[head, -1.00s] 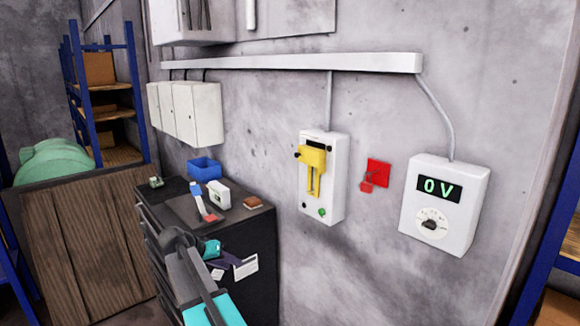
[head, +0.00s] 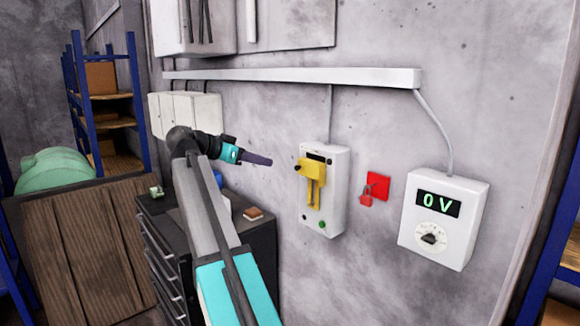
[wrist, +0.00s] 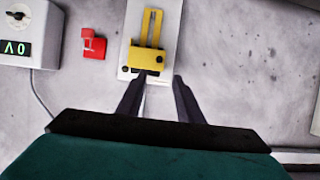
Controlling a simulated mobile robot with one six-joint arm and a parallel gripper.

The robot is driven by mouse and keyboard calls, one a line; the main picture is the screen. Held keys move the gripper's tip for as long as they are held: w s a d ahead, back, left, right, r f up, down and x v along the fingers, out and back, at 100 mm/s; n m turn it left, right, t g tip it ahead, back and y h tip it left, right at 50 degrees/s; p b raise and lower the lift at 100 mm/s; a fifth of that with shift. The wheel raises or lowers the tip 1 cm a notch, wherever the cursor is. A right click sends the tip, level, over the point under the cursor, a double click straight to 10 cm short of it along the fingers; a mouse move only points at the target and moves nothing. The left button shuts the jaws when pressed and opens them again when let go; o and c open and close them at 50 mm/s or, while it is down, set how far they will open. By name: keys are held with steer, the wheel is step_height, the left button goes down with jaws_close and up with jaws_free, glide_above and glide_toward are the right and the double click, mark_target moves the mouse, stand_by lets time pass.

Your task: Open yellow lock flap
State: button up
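The yellow lock flap (head: 310,183) is on the front of a white switch box (head: 336,200) on the wall. The wrist view shows the flap (wrist: 147,56) upside down, just beyond my fingertips. My gripper (head: 270,161) is left of the box in the head view, pointing at it, apart from the flap. In the wrist view my gripper (wrist: 158,78) has its two dark fingers spread with nothing between them. A small dark knob sits at the flap's upper left in the head view.
A red padlock (head: 366,195) hangs on a red plate right of the box. A grey meter box (head: 449,222) reading 0 V is further right. A dark drawer cabinet (head: 262,238) stands below left. A white cable duct (head: 300,77) runs above.

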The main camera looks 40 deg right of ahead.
mark_target(296, 168)
steer(key=shift+d+r, duration=0.1)
steer(key=shift+d, duration=0.05)
stand_by(0.3)
steer(key=p+x, duration=0.4)
steer(key=x, duration=0.9)
steer(key=shift+d, duration=0.25)
jaws_close()
